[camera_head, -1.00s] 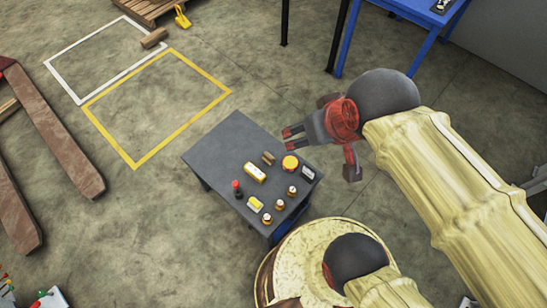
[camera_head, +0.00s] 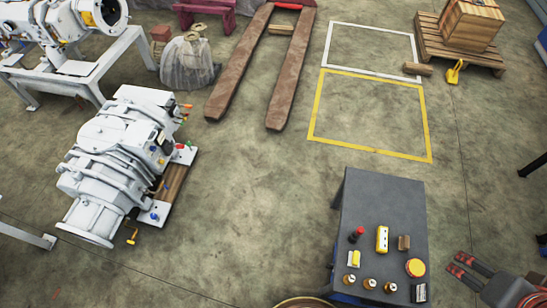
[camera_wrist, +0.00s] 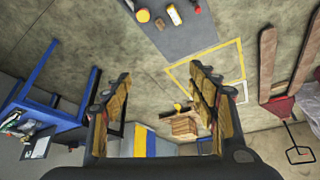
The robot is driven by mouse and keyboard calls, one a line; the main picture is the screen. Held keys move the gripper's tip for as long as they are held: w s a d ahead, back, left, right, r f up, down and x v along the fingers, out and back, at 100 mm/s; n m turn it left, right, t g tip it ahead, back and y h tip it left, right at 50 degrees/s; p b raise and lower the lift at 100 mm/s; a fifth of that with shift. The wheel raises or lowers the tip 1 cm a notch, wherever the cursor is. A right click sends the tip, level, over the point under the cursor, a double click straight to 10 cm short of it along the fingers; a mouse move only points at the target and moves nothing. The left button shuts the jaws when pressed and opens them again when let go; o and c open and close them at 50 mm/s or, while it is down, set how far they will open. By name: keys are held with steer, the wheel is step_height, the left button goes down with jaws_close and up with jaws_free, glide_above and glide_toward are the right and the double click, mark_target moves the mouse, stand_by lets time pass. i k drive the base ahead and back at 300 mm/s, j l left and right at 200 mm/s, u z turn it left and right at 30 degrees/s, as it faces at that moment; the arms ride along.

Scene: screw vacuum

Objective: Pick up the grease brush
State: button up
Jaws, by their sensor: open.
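No item is clearly recognisable as the grease brush. A small brown item (camera_head: 404,242) on the dark grey table (camera_head: 375,195) might be it, but it is too small to tell. It also appears in the wrist view (camera_wrist: 159,23), near the top edge. My gripper (camera_head: 456,265) is at the lower right of the head view, beside the table's right edge and apart from the items. In the wrist view its two fingers (camera_wrist: 160,88) are spread wide with nothing between them.
The table's far half is bare. A white machine (camera_head: 115,165) stands left.

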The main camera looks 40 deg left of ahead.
mark_target(403, 242)
steer(key=u, duration=3.15)
steer(key=z, duration=3.15)
steer(key=i+l+u, duration=0.1)
steer(key=l+u, duration=0.15)
steer(key=l, duration=0.5)
steer(key=l+u, duration=0.2)
steer(key=l, duration=0.6)
steer(key=i, duration=0.05)
